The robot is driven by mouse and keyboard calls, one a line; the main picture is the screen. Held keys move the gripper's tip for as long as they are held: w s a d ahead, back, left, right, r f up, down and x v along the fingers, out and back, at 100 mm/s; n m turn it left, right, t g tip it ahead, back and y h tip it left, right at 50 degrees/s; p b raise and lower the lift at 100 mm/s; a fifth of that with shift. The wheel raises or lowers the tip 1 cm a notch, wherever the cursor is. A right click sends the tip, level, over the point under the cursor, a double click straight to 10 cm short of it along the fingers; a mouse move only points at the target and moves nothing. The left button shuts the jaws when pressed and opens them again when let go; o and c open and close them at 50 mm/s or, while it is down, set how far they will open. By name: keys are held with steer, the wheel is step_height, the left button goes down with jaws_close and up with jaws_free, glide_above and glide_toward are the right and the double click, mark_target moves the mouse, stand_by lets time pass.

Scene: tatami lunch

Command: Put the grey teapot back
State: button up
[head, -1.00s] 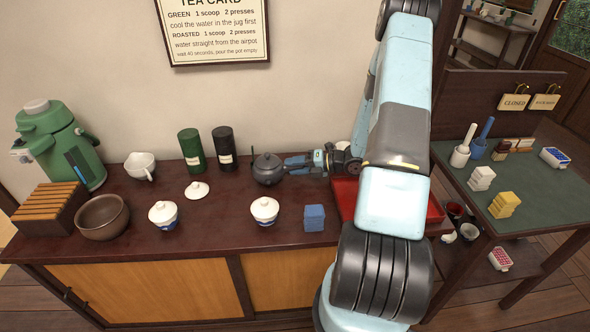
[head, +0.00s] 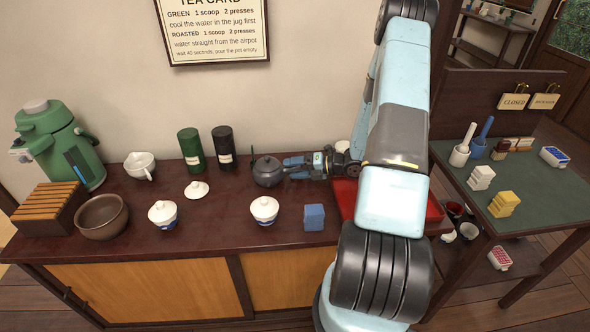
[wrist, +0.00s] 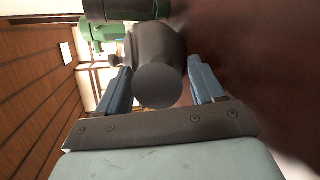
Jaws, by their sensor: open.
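The grey teapot (head: 267,171) stands upright on the dark red-brown counter, with its lid on. In the wrist view the teapot (wrist: 158,45) is straight ahead, and a round grey end, seemingly its side handle (wrist: 157,86), lies between my two blue fingers. My gripper (head: 291,168) reaches in low from the right at the teapot's right side. In the wrist view my gripper (wrist: 160,84) is open, with a finger on each side of the handle and gaps visible. My gripper hides part of the handle in the head view.
Green (head: 191,149) and black (head: 223,147) canisters stand behind the teapot. A white lid (head: 197,190) lies to the left. A red tray (head: 434,209) is partly behind my arm.

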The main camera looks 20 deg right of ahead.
steer(key=shift+r, duration=0.1)
steer(key=v, duration=1.1)
steer(key=shift+s+d+r, duration=0.1)
steer(key=shift+s+d, duration=0.1)
steer(key=shift+d, duration=0.15)
steer(key=s+a+r+n+g+h, duration=0.2)
steer(key=s+a+r+n+g, duration=0.15)
steer(key=a+r+n, duration=0.55)
steer(key=s+a+r+n+g+h, duration=0.25)
steer(key=a+r+n+g, duration=0.25)
steer(key=r+n, duration=0.65)
steer(key=s+a+r+n+t+h, duration=0.2)
steer(key=s+r+n+t+h, duration=0.1)
steer(key=s+r+n, duration=0.5)
steer(key=s+a+r+n+t+h, duration=0.2)
steer(key=s+r+n+h, duration=0.3)
steer(key=s+r+n, duration=0.3)
steer(key=n+t, duration=0.1)
steer(key=n, duration=0.2)
steer(key=shift+r, duration=0.2)
